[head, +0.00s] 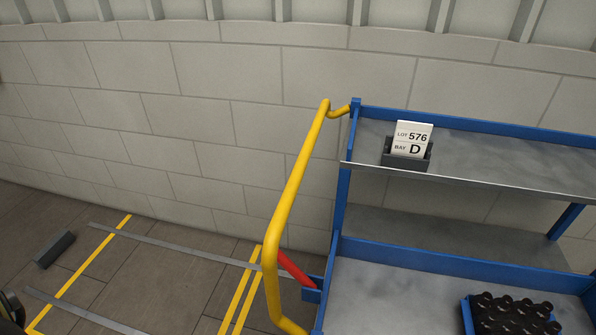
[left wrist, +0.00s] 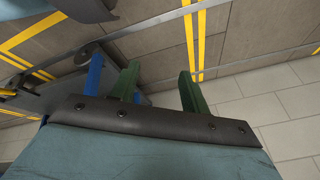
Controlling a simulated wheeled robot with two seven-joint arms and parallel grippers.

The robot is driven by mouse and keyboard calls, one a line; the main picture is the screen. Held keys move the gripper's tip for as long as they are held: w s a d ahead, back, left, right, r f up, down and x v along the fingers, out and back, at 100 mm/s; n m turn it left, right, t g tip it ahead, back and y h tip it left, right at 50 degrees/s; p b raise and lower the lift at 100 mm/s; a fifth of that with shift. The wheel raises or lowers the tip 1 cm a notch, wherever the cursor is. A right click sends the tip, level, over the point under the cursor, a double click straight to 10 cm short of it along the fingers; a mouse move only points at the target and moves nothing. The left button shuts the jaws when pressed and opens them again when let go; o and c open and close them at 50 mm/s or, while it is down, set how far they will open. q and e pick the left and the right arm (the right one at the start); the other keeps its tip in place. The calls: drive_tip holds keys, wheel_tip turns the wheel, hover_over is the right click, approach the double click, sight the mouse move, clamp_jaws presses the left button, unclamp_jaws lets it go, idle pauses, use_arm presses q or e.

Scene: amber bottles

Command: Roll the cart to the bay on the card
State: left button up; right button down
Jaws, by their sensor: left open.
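The blue cart (head: 346,205) stands at the right in the head view, with grey shelves and a tall yellow handle (head: 292,190) on its left side. A white card (head: 413,138) in a dark holder on the upper shelf reads LOT 576, BAY D. A red lever (head: 296,270) slants beside the handle's lower part. My right gripper is not in view.
Yellow floor lines (head: 85,270) and grey floor rails (head: 165,243) mark the floor left of the cart. A dark block (head: 54,249) lies there. A pale block wall (head: 220,100) runs behind. The lined floor between rails looks clear.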

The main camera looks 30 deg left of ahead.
use_arm(q)
drive_tip(key=w+a+r+m+t+h, duration=0.1)
drive_tip(key=w+a+r+m+t, duration=0.2)
drive_tip(key=w+a+r+t, duration=0.55)
drive_tip(key=w+a+r+m+t, duration=0.1)
drive_tip(key=w+a+r+m, duration=0.35)
drive_tip(key=w+r, duration=0.85)
drive_tip(key=w+r+m+t+h, duration=0.1)
drive_tip(key=w+r+m+h, duration=0.2)
drive_tip(key=r, duration=0.6)
drive_tip(key=w+r+m+t+h, duration=0.1)
drive_tip(key=w+r+m+h, duration=0.2)
drive_tip(key=r, duration=0.6)
drive_tip(key=s+d+r+m+g+h, duration=0.1)
drive_tip(key=d+r+m+g+h, duration=0.2)
drive_tip(key=r+m, duration=0.4)
drive_tip(key=d+r+m+g+h, duration=0.35)
drive_tip(key=r+m, duration=0.25)
drive_tip(key=r, duration=0.3)
drive_tip(key=x, duration=1.3)
drive_tip(key=shift+d+r, duration=0.25)
drive_tip(key=shift+r, duration=0.05)
